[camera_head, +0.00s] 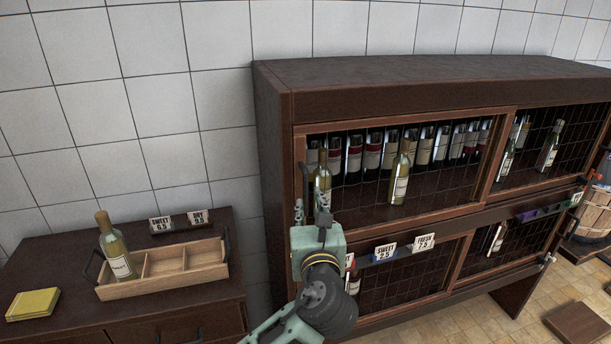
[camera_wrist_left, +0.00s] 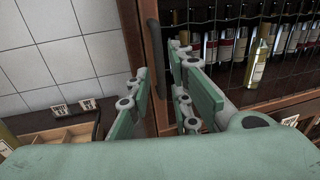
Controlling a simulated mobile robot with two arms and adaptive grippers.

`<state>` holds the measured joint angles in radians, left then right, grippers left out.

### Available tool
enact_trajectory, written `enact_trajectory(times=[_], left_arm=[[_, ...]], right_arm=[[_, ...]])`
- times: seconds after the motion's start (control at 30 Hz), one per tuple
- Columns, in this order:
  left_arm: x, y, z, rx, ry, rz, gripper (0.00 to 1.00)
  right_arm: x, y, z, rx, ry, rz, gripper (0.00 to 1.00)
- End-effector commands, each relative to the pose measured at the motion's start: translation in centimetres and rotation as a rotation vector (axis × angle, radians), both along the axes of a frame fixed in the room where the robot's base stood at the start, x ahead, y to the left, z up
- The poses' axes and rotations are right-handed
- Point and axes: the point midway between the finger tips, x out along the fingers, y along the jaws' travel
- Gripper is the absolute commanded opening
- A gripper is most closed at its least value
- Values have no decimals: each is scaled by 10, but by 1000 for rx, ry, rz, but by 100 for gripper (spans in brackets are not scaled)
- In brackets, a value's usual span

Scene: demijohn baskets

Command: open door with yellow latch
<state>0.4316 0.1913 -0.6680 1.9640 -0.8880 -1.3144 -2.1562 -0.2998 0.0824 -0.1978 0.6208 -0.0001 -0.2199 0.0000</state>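The dark wooden cabinet (camera_head: 420,82) has wood-framed wire-mesh doors. Its upper left door (camera_head: 400,123) looks shut, with bottles behind the mesh. A dark vertical handle (camera_head: 305,180) is on that door's left side; it also shows in the left wrist view (camera_wrist_left: 154,48). My left gripper (camera_head: 311,208) is in front of this door, open, with one finger on each side of the handle's line. In the left wrist view the gripper (camera_wrist_left: 165,92) shows a gap between its fingers; contact cannot be told. I cannot make out a yellow latch. My right gripper is not in view.
A low side cabinet (camera_head: 190,300) at left bears a wooden tray (camera_head: 165,290) with a bottle (camera_head: 116,250), and a yellow stack (camera_head: 33,304). Price signs (camera_head: 385,251) stand on the middle ledge. A lower right panel (camera_head: 520,285) juts out over the floor.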

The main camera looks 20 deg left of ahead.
Motion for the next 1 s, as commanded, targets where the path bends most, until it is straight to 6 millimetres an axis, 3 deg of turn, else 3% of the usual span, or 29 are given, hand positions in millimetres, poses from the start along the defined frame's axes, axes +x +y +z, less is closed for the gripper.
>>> enact_trajectory(times=[0.1, 0.6, 0.93, 1.0], left_arm=[[1, 2, 14, 29, -9, 8, 19], [63, 28, 12, 28, -7, 7, 19], [69, 31, 11, 26, -7, 5, 19], [68, 31, 11, 26, -7, 5, 15]], right_arm=[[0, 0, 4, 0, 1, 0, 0], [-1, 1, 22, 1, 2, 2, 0], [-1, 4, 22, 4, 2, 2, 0], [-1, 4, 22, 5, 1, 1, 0]])
